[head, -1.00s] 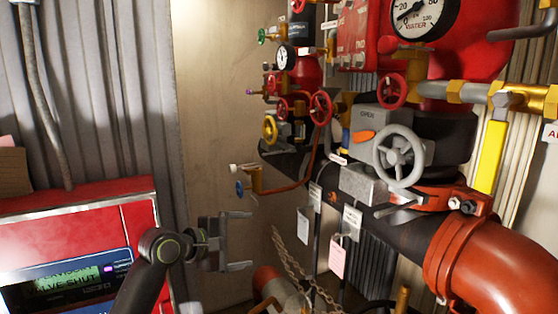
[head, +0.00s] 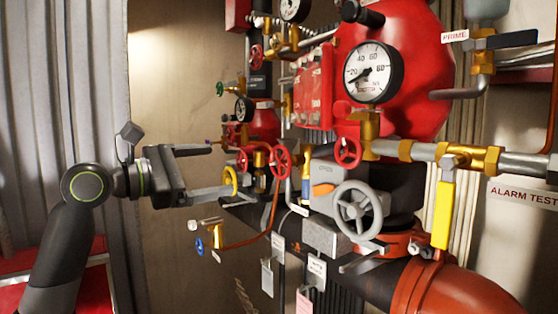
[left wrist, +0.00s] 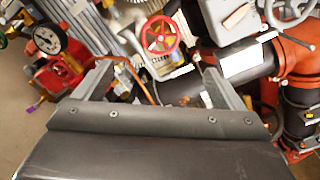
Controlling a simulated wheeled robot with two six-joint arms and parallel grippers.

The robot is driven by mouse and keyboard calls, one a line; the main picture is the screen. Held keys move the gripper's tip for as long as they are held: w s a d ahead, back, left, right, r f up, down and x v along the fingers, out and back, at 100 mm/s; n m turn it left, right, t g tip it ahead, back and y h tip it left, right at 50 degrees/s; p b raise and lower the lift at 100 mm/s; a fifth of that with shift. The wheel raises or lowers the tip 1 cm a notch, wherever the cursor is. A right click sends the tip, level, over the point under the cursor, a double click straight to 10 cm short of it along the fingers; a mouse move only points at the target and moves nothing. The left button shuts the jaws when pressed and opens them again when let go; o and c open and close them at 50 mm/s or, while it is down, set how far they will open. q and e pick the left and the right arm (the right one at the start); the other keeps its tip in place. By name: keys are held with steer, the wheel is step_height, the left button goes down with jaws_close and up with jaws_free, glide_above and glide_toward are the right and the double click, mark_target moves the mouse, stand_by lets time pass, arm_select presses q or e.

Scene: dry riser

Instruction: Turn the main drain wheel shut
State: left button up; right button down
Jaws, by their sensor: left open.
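My left gripper (head: 215,168) is open and empty in the head view, its jaws pointing right toward the valves. Its lower finger overlaps a yellow ring wheel (head: 231,180) in the picture; I cannot tell whether they touch. Two red handwheels, a left one (head: 243,160) and a right one (head: 281,160), lie just right of the jaws. A third red wheel (head: 348,152) sits below the big gauge. A large grey handwheel (head: 359,210) is farther right. In the left wrist view a red wheel (left wrist: 160,35) shows beyond the open fingers. No readable label tells which is the main drain wheel. My right gripper is out of view.
A small blue wheel (head: 199,246) on a brass fitting is below my gripper. A yellow lever (head: 442,215), a large gauge (head: 373,72) and a thick orange pipe (head: 450,292) crowd the right. Paper tags (head: 316,272) hang below. The wall (head: 170,90) above my gripper is clear.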

mark_target(278, 162)
arm_select(q)
steer(key=p+x, duration=0.7)
steer(key=x, duration=0.8)
steer(key=shift+w+d, duration=0.1)
steer(key=shift+d, duration=0.25)
steer(key=shift+w+d+f, duration=0.1)
steer(key=shift+w+d, duration=0.25)
steer(key=shift+d, duration=0.05)
steer(key=shift+c, duration=0.4)
steer(key=c, duration=0.9)
